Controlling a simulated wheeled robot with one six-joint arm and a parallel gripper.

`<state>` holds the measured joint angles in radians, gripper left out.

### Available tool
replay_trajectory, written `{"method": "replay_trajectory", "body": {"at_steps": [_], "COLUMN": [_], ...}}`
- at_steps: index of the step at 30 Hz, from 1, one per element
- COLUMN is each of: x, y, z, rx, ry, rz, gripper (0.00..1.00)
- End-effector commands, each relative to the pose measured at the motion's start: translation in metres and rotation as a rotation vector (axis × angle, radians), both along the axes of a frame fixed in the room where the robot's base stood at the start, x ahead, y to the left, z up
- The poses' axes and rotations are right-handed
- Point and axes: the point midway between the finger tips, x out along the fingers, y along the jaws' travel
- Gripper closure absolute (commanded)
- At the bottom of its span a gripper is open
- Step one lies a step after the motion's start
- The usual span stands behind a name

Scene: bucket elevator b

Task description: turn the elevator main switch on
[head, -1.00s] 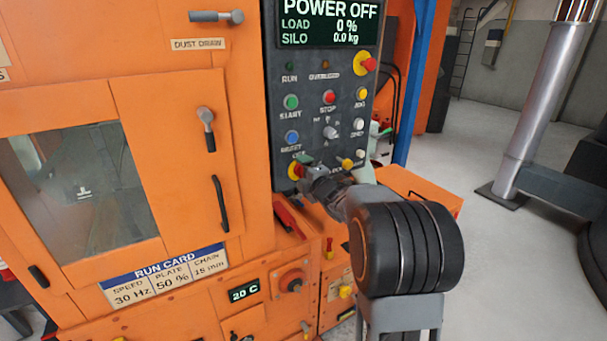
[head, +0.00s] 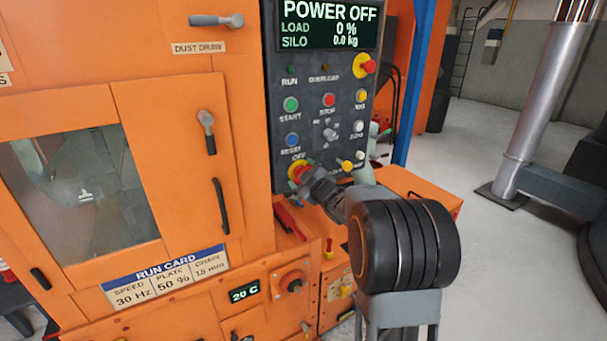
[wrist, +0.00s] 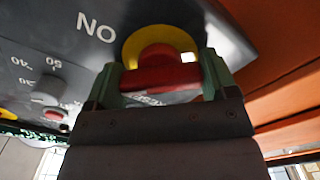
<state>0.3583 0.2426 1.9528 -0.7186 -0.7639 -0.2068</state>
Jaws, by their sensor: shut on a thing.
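The main switch (head: 293,168) is a red handle on a yellow round plate, low on the left of the dark control panel. The word OFF stands above it in the head view. In the wrist view the red handle (wrist: 158,77) lies between the green fingertips of my gripper (wrist: 160,84), which is shut on it. The yellow plate (wrist: 141,39) shows behind it, with the letters ON upside down to its left. In the head view my gripper (head: 303,178) partly covers the switch. The display (head: 328,24) reads POWER OFF.
Start (head: 291,104), stop (head: 329,100) and other buttons sit above the switch. A yellow-backed red emergency button (head: 366,65) is at upper right. A red lever (head: 287,220) lies on the orange ledge below. Open floor is to the right.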

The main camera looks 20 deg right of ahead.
Motion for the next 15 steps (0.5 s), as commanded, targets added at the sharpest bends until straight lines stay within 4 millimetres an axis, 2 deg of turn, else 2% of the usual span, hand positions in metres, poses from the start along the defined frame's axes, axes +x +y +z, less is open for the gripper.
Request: {"method": "replay_trajectory", "body": {"at_steps": [15], "x": [0.0001], "y": [0.0003], "z": [0.0018], "rx": [0.470], "ry": [0.055], "rz": [0.001], "gripper": [0.45]}}
